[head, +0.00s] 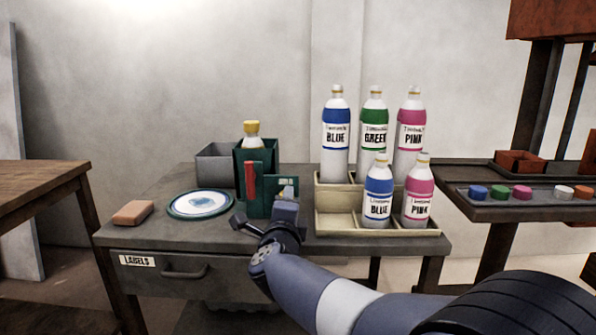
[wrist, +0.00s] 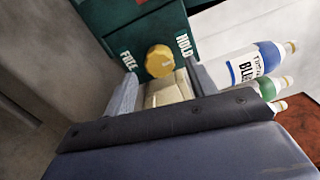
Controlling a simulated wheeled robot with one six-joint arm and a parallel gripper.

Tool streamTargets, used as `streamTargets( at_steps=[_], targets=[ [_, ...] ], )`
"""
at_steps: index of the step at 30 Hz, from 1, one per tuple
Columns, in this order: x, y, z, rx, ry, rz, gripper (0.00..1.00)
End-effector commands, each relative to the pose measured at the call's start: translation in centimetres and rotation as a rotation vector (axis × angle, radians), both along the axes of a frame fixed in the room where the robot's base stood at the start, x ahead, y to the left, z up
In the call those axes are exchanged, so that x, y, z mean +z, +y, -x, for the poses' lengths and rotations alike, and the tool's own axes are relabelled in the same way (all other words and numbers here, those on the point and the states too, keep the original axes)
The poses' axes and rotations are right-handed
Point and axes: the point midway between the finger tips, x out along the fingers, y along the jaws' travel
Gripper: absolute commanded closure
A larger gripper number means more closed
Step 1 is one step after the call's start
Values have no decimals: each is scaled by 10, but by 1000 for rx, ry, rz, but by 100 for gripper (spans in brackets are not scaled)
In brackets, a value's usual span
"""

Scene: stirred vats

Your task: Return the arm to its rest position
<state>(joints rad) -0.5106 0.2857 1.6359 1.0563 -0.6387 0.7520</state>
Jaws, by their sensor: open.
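My gripper (head: 268,225) is open in the head view, low in front of a dark green station (head: 259,197) with a red lever (head: 250,180). In the wrist view my open gripper (wrist: 160,90) has its two fingers apart. My arm reaches out from the lower right of the head view.
A yellow-capped bottle (head: 251,130) stands behind the station's front. A beige rack (head: 335,222) with blue, green and pink bottles is at right. A plate (head: 200,203) and a tan block (head: 133,212) lie at left. A side shelf (head: 480,212) holds several coloured caps.

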Motion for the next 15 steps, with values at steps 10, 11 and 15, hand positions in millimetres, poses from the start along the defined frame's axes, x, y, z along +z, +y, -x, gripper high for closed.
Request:
streamTargets(
  at_steps=[10, 11, 15],
  targets=[
    [4, 4, 67, 5, -1, 0, 47],
    [3, 4, 73, 5, 0, 0, 47],
    [-4, 2, 66, -3, 0, 0, 47]
  ],
)
